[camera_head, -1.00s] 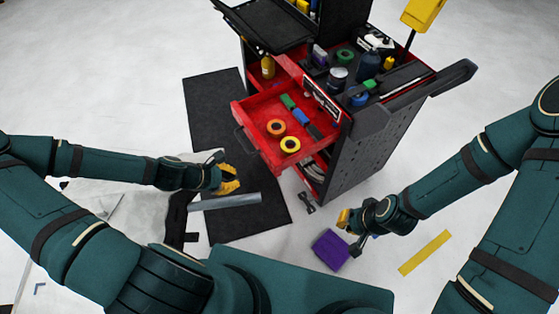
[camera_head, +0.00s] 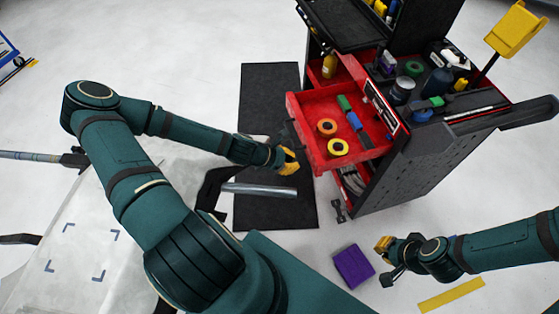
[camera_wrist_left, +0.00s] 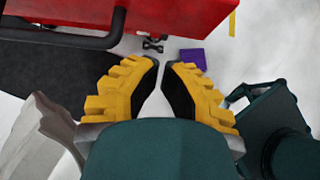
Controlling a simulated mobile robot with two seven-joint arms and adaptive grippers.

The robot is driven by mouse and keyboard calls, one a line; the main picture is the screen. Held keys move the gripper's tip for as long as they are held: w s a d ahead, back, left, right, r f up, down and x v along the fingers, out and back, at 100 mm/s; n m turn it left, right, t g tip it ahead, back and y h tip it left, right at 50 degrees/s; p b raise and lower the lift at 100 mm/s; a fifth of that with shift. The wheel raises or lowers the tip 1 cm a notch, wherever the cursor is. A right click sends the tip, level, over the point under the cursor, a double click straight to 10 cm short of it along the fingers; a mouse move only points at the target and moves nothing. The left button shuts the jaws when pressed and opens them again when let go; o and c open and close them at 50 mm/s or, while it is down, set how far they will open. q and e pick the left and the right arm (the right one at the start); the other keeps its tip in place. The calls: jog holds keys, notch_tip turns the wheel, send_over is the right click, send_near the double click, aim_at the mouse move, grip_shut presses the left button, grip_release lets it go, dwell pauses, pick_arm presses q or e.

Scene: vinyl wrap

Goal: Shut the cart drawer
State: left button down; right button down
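The black tool cart (camera_head: 415,165) stands right of centre in the head view. Its red drawer (camera_head: 357,110) is pulled out toward the left, with tape rolls and small coloured items inside. In the left wrist view the drawer front (camera_wrist_left: 180,18) is at the top, with its black handle (camera_wrist_left: 60,40). My left gripper (camera_head: 292,160) is just below and left of the drawer in the head view, apart from it. In the wrist view its yellow fingers (camera_wrist_left: 162,66) are empty, with a narrow gap between their tips. My right gripper (camera_head: 383,243) is below the cart; its fingers are too small to read.
A purple block (camera_head: 353,266) and a yellow strip (camera_head: 451,295) lie on the floor near my right gripper. A second red drawer (camera_head: 345,68) is partly out behind.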

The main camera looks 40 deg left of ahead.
aim_at(310, 161)
pick_arm(q)
jog(key=shift+w+d, duration=0.6)
jog(key=shift+w, duration=0.2)
jog(key=shift+w+d, duration=0.6)
jog(key=shift+w, duration=0.15)
pick_arm(e)
jog(key=shift+w+f, duration=0.1)
jog(key=shift+f, duration=0.3)
pick_arm(q)
jog(key=w+d, duration=0.5)
jog(key=w, duration=0.2)
jog(key=w+d, duration=0.6)
jog(key=w, duration=0.1)
jog(key=w+d, duration=0.5)
jog(key=w, duration=0.1)
jog(key=shift+w+d, duration=0.3)
jog(key=shift+w, duration=0.1)
jog(key=shift+r, duration=0.1)
pick_arm(e)
jog(key=shift+r, duration=0.45)
pick_arm(q)
jog(key=shift+w, duration=0.1)
